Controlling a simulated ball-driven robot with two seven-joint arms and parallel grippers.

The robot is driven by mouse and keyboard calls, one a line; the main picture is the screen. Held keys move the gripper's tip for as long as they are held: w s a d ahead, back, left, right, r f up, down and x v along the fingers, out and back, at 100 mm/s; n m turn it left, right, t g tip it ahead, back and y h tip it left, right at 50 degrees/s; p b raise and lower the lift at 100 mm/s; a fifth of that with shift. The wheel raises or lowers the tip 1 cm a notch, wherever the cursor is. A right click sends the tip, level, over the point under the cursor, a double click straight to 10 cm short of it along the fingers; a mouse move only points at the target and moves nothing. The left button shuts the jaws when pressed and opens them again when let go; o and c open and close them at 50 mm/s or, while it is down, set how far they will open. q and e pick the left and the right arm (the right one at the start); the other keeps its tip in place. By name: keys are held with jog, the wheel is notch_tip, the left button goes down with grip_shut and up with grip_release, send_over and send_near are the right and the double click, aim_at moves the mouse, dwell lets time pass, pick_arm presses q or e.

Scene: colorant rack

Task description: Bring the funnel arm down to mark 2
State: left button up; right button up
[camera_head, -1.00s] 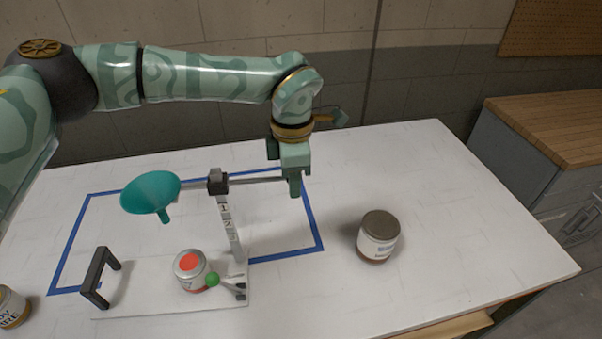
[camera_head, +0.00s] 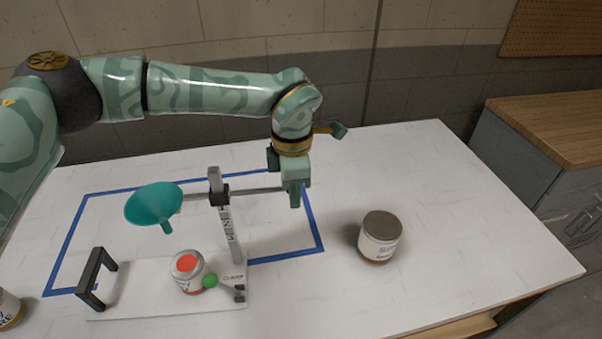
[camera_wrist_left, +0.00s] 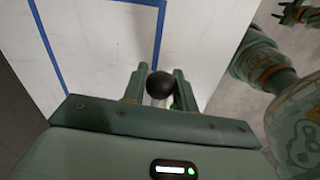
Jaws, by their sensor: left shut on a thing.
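The teal funnel (camera_head: 154,205) hangs at the left end of the horizontal funnel arm (camera_head: 255,191). The arm runs through a dark clamp (camera_head: 218,195) on an upright post (camera_head: 236,245) with printed marks. The post's top sticks out above the clamp and marks show below it; I cannot read which mark the clamp is at. My left gripper (camera_head: 295,198) is shut on the arm's right end. In the left wrist view a black ball knob (camera_wrist_left: 160,84) sits between its fingers. A small part of what looks like my right gripper (camera_wrist_left: 297,12) shows at that view's top right corner.
An open can with red contents (camera_head: 187,263) stands on the white base plate (camera_head: 140,300), below and right of the funnel. A green knob (camera_head: 210,281) is beside it. A black bracket (camera_head: 92,275) stands left, a lidded jar (camera_head: 380,236) right. Blue tape outlines the table area.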

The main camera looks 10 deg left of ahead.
pick_arm(q)
jog(key=shift+f, duration=0.4)
jog(key=shift+f+b, duration=0.5)
jog(key=shift+f, duration=0.5)
jog(key=shift+f+b, duration=0.4)
jog(key=shift+f, duration=0.55)
jog(key=o, duration=1.2)
jog(key=shift+c, duration=0.2)
